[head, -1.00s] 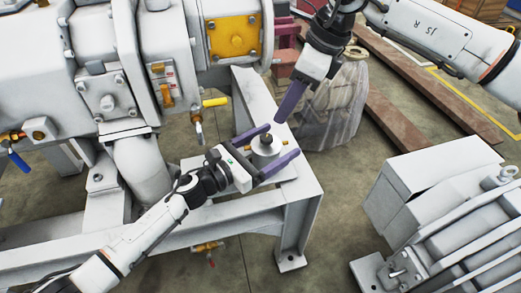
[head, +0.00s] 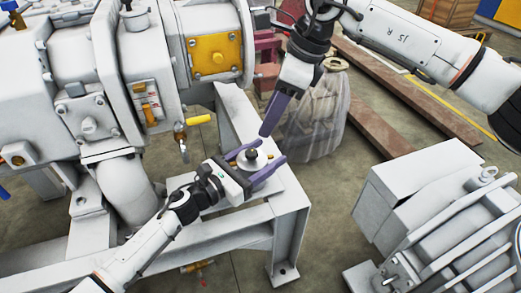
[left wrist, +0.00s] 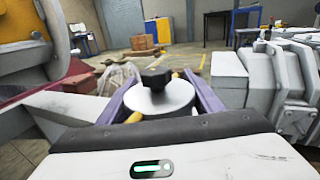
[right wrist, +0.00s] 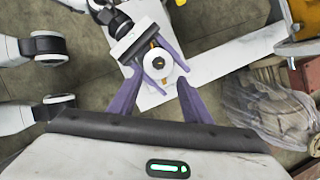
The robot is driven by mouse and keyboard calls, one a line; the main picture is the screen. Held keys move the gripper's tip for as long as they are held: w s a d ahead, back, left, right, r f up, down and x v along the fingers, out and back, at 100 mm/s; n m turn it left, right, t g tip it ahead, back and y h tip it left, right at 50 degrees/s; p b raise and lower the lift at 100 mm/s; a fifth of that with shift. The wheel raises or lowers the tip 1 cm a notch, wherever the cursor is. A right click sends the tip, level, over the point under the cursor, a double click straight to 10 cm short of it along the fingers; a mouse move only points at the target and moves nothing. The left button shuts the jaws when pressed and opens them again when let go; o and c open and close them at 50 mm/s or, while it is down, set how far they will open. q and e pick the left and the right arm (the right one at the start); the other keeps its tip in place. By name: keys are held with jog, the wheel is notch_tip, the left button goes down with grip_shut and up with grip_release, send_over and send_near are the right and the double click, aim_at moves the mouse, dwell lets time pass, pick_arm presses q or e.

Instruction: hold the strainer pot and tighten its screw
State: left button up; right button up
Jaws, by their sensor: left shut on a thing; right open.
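The strainer pot (head: 249,164) is a small white round pot with brass side fittings, upright on the corner of the white steel frame. Its dark screw (head: 252,154) stands at the centre of the lid; it also shows in the left wrist view (left wrist: 155,76). My left gripper (head: 262,163) is shut on the pot, one purple finger on each side. My right gripper (head: 270,126) is open and empty, above and just right of the pot, fingers pointing down. In the right wrist view the pot (right wrist: 158,64) lies beyond my open purple fingers.
The white frame (head: 240,110) joins the large white machine (head: 80,60) at the left. A wrapped bundle (head: 318,115) stands on the floor behind, and a grey machine (head: 430,220) stands at the right.

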aim_at(251, 152)
jog(key=a+f, duration=0.1)
jog(key=f, duration=0.2)
jog(key=a+f+n, duration=0.1)
jog(key=f, duration=0.2)
jog(key=w+a+f+n+g, duration=0.1)
jog(key=f, duration=0.2)
jog(key=shift+a+f+y, duration=0.15)
jog(key=shift+y, duration=0.15)
jog(key=c, duration=1)
